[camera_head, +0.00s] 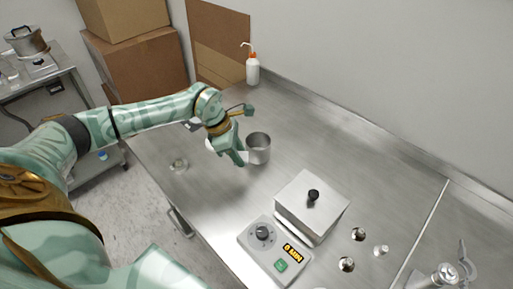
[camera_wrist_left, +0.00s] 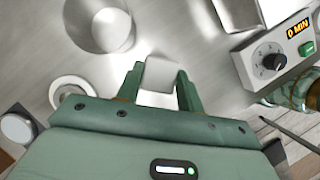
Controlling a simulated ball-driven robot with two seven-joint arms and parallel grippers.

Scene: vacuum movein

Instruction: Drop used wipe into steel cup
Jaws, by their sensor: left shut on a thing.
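The steel cup (camera_head: 259,150) stands upright and open on the steel bench, just right of my left gripper (camera_head: 239,157) in the head view. In the left wrist view the cup (camera_wrist_left: 98,25) is at the upper left, beyond the fingertips. My left gripper (camera_wrist_left: 160,82) is shut on the used wipe (camera_wrist_left: 160,74), a small white piece between its fingers. The wipe appears beside the cup, not over its mouth. In the head view the wipe is hard to make out beside the fingers. My right gripper is not in view.
A steel box with a black knob (camera_head: 313,194) and a control unit with a dial (camera_head: 265,236) stand right of the cup. Small metal pieces (camera_head: 358,234) lie farther right. A white bottle (camera_head: 252,70) stands at the back wall.

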